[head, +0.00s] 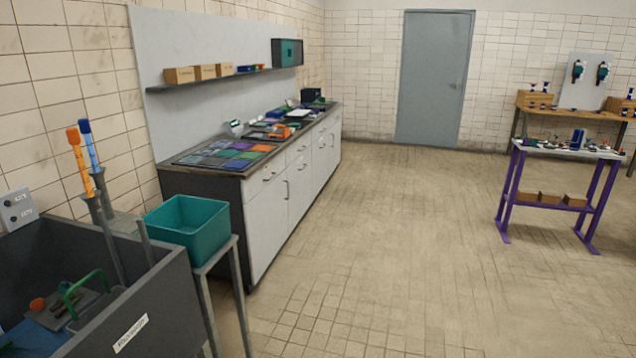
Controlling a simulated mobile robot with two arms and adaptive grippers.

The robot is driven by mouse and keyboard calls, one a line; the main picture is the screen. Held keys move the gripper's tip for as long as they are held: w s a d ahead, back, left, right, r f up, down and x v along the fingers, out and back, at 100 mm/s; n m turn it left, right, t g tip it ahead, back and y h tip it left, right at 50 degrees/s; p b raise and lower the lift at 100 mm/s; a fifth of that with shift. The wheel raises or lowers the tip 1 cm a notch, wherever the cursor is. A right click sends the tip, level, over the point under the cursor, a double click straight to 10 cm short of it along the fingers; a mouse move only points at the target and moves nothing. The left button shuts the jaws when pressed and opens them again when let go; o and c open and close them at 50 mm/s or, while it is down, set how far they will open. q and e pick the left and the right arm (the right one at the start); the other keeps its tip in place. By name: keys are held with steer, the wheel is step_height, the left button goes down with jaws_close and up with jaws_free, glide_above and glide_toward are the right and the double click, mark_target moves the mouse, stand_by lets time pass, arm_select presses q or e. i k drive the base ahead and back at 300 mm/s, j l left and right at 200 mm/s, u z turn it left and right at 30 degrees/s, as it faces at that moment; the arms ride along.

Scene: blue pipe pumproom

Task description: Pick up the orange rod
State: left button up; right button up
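An orange rod (81,163) with a thick orange-red top stands tilted at the left, above the grey sink-like basin. Its lower end goes into a grey tubular holder (104,215). A second rod with a blue top (89,143) stands close beside it on the right, also in a grey tube. Neither of my grippers is in view.
The dark grey basin (150,312) holds a green handle and other small items. A teal bin (188,228) on a stand is right of the rods. A long counter (262,215) follows the left wall. A purple-legged table (560,154) stands at right. The middle floor is clear.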

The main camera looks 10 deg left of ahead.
mark_target(73, 134)
steer(key=i+z, duration=0.15)
steer(key=i, duration=1.75)
steer(key=l, duration=0.1)
